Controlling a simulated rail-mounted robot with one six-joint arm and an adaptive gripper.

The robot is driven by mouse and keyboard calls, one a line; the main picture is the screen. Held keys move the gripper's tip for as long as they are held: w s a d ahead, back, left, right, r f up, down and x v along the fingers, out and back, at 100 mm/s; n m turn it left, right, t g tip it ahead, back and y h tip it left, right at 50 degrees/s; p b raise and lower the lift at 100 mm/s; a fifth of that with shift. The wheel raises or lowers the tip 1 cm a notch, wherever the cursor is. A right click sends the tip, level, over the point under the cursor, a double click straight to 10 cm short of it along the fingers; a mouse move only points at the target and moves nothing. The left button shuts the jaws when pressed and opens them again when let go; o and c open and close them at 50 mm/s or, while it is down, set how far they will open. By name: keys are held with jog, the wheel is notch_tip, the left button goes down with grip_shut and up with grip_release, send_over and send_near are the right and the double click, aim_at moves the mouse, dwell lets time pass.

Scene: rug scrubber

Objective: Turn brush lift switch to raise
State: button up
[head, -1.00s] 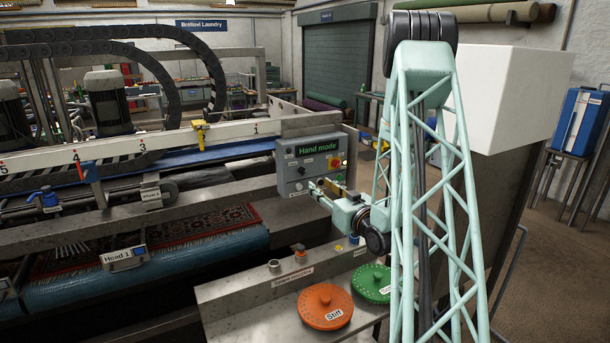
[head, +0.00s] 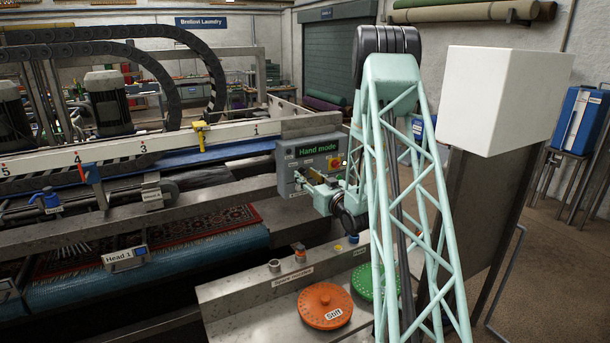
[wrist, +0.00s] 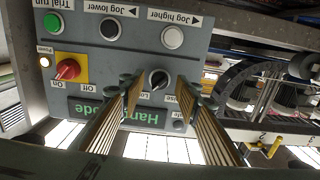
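The brush lift switch (wrist: 158,78) is a black rotary knob with a light pointer line on the grey control panel (head: 290,160). In the upside-down wrist view, partly covered labels beside it read "Lo…" and "…ise". My gripper (wrist: 159,90) is open, its two ribbed fingers on either side of the knob in the picture. I cannot tell whether they touch it or how far off the panel they are. In the head view my gripper (head: 308,178) is at the panel's lower front, and it hides the knob there.
The panel also carries a red-and-yellow power switch (wrist: 68,69), a lit lamp (wrist: 44,62), a green button (wrist: 54,23), black (wrist: 110,30) and white (wrist: 172,36) jog buttons, and a "Hand mode" display (head: 318,149). A bench with orange (head: 325,305) and green discs stands below.

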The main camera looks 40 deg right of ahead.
jog(key=shift+w+d, duration=0.15)
jog(key=shift+w, duration=0.35)
jog(key=c, duration=0.8)
jog(key=shift+c, duration=0.2)
